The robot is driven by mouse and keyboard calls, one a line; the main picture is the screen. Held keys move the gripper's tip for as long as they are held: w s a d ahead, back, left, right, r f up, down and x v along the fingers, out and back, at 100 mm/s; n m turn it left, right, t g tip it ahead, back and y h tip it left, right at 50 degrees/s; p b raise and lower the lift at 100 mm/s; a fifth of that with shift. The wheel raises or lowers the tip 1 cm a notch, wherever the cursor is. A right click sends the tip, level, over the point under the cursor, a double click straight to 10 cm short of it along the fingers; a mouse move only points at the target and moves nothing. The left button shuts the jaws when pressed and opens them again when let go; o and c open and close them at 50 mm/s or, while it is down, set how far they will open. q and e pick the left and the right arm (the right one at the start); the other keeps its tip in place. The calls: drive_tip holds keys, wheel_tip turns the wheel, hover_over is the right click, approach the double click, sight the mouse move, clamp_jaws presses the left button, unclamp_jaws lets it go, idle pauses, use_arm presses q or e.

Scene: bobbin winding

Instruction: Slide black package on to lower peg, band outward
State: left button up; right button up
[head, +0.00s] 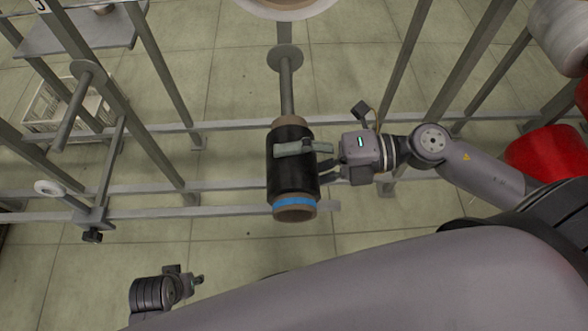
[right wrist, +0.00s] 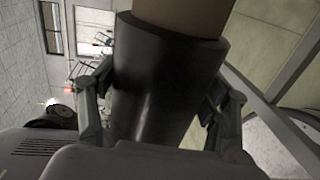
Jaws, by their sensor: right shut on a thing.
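The black package (head: 285,178) is a black-wrapped bobbin on a brown core, with a blue band at its end nearest me in the head view. My right gripper (head: 305,148) is shut around its middle from the right. The right wrist view shows the black package (right wrist: 165,85) between both fingers, with the brown core end above. The lower peg (head: 287,85) is a grey rod with a round disc at its far end. It lines up with the package's far end; whether it enters the core is hidden. My left gripper (head: 192,280) is small at the bottom left; its fingers are unclear.
Grey frame posts and rails (head: 235,187) surround the package. Another peg (head: 72,115) is at the left, with a white crate (head: 65,105) behind it. A large white spool edge (head: 290,8) is at the top. Red (head: 545,150) and white (head: 560,35) spools are at the right.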

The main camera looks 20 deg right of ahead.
use_arm(q)
drive_tip(key=shift+w, duration=0.15)
use_arm(e)
drive_tip(key=shift+w+d, duration=0.1)
drive_tip(key=shift+w, duration=0.25)
drive_tip(key=shift+w+d, duration=0.15)
drive_tip(key=shift+w, duration=0.4)
drive_tip(key=shift+w+d, duration=0.15)
drive_tip(key=shift+w, duration=0.4)
drive_tip(key=shift+w+d, duration=0.15)
drive_tip(key=shift+w, duration=0.4)
drive_tip(key=shift+w+d, duration=0.15)
drive_tip(key=shift+w, duration=0.4)
drive_tip(key=shift+w+d, duration=0.2)
drive_tip(key=shift+w, duration=0.45)
use_arm(q)
drive_tip(key=shift+r, duration=0.4)
use_arm(e)
drive_tip(key=shift+w, duration=0.15)
